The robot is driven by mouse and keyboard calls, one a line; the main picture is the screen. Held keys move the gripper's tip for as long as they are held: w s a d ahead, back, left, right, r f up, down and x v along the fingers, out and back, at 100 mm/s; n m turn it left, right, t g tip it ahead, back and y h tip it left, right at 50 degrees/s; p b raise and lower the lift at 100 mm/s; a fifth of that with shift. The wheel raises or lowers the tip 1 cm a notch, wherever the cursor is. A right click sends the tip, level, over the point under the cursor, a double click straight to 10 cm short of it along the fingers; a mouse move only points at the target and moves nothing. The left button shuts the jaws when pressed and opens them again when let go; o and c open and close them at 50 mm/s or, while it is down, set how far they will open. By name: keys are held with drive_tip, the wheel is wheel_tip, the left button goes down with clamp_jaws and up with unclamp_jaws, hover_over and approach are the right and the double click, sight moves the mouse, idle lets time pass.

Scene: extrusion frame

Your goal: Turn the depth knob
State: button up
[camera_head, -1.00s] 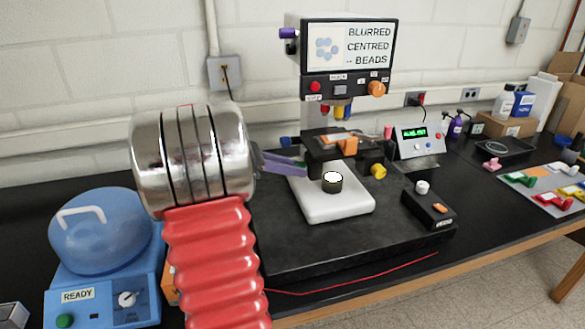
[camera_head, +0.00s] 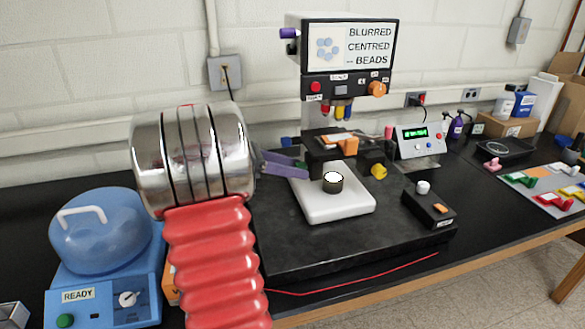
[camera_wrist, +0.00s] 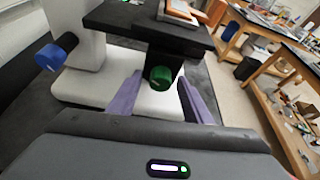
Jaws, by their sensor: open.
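My gripper (camera_head: 301,167) has purple fingers and is at the left side of the microscope stage (camera_head: 326,150). In the wrist view the open fingers stand on either side of a green knob (camera_wrist: 161,78) under the black stage; I cannot tell whether they touch it. A blue knob (camera_wrist: 50,57) is on the microscope's column to the left. The head view also shows a yellow knob (camera_head: 378,171), an orange knob (camera_head: 377,89) and a purple knob (camera_head: 288,33). I cannot read which is labelled depth. The screen (camera_head: 349,46) reads "BLURRED CENTRED -- BEADS".
The microscope's white base (camera_head: 335,206) stands on a black slab. A small black control box (camera_head: 428,206) and a grey display unit (camera_head: 418,139) are to its right. A blue lidded machine (camera_head: 104,250) is at far left. An orange-topped sample holder (camera_wrist: 182,12) lies on the stage.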

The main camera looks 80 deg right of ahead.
drive_tip(key=v, duration=1.4)
